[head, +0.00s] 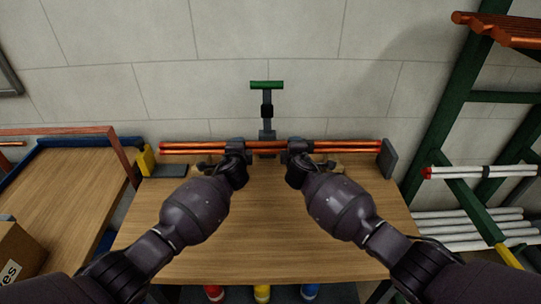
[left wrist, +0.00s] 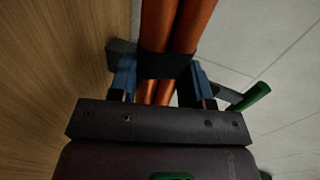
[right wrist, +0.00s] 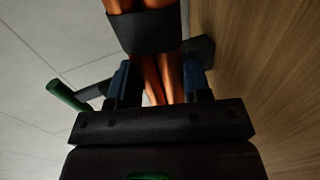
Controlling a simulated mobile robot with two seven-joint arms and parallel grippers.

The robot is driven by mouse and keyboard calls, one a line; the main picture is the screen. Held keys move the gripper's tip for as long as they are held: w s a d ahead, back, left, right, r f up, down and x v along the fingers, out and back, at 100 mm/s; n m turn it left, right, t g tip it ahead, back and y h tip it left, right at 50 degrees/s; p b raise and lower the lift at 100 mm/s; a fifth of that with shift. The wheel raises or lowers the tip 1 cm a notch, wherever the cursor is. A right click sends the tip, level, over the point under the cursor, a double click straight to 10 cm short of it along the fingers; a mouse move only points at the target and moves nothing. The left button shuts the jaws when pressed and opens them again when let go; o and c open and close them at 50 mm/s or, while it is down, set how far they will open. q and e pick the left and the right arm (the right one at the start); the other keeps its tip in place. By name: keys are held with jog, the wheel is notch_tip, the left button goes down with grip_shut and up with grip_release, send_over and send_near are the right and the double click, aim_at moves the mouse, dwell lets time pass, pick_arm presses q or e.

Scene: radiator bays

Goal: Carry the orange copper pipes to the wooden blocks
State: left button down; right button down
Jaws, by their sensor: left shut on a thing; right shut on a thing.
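A bundle of orange copper pipes (head: 195,147) lies level across the back of the wooden table in the head view. My left gripper (head: 236,150) and my right gripper (head: 297,150) are shut on it, left and right of its middle. The pipes run between the blue fingers in the left wrist view (left wrist: 168,30) and the right wrist view (right wrist: 155,75), with a black band around them. Small wooden blocks (head: 204,165) show just below the pipes, partly hidden by my grippers. I cannot tell whether the pipes touch them.
A green-handled clamp (head: 267,86) stands behind the pipes at the middle. A grey plate (head: 388,158) stands at the table's right end. A green rack (head: 459,90) with white and copper pipes is at right. The wooden tabletop (head: 265,235) in front is clear. A cardboard box (head: 20,248) sits at left.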

pick_arm(q)
jog(key=shift+w+d+r, duration=0.1)
jog(key=shift+w+r, duration=0.05)
jog(key=shift+w, duration=0.05)
pick_arm(e)
jog(key=shift+w+a+r, duration=0.1)
jog(key=shift+w+r, duration=0.1)
pick_arm(q)
jog(key=shift+s, duration=0.1)
pick_arm(e)
jog(key=shift+s, duration=0.1)
jog(key=shift+f, duration=0.2)
